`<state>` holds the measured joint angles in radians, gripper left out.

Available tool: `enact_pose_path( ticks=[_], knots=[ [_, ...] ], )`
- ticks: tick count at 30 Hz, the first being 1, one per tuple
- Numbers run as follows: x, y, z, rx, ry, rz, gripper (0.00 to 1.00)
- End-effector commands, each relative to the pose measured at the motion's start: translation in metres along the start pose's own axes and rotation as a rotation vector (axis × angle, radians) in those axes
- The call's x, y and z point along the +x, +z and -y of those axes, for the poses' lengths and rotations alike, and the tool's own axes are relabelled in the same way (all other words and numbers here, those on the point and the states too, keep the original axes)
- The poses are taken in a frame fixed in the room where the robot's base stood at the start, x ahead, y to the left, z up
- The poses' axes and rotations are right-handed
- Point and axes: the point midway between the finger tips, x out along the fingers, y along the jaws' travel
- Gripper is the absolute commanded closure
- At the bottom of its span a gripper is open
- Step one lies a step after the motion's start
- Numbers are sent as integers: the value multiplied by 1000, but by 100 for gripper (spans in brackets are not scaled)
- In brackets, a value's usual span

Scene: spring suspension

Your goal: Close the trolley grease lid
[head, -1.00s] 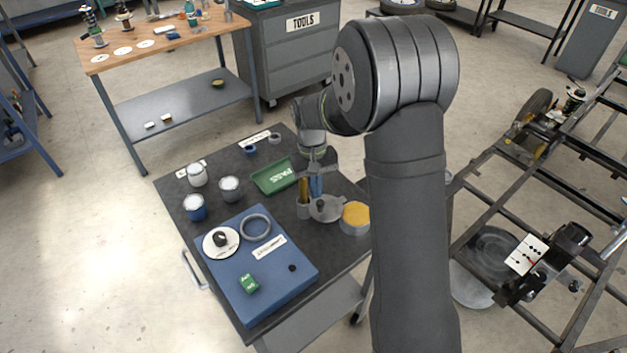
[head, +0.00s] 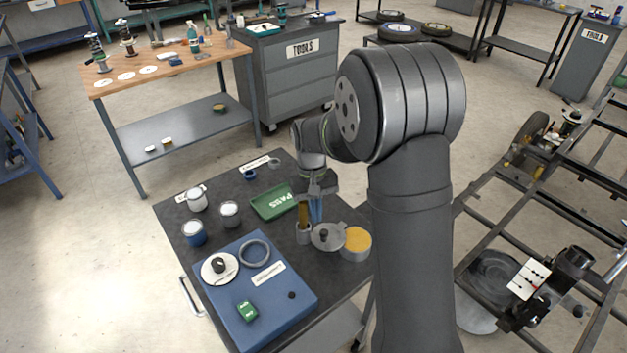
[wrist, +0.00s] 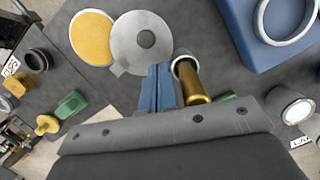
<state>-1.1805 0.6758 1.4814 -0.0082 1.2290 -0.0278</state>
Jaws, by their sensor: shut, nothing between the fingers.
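The grease tin (head: 357,243) stands open near the right edge of the dark trolley top, its yellow grease showing. In the wrist view the grease (wrist: 91,38) is a yellow disc. The round grey lid (head: 327,236) with a knob sits off the tin, directly to its left. In the wrist view the lid (wrist: 141,43) is beside the grease, their edges meeting. My gripper (head: 316,214) is close to the lid, on its far side in the head view. Its blue fingers (wrist: 158,86) are shut and empty, with their tips near the lid's edge. Whether they touch it, I cannot tell.
A brass-coloured rod (wrist: 192,85) in a small grey cup (head: 303,236) stands right beside my fingers. A green PASS tray (head: 272,202), several small jars and a blue box (head: 258,300) with a ring (head: 254,252) occupy the trolley's left and front.

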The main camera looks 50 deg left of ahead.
Motion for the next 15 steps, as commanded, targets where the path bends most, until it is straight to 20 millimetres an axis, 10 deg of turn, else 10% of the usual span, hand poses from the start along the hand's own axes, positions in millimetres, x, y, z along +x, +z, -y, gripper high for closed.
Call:
enact_pose_path(
  ticks=[15],
  knots=[
    [-121,0,0,0,0,-4,100]
  ],
)
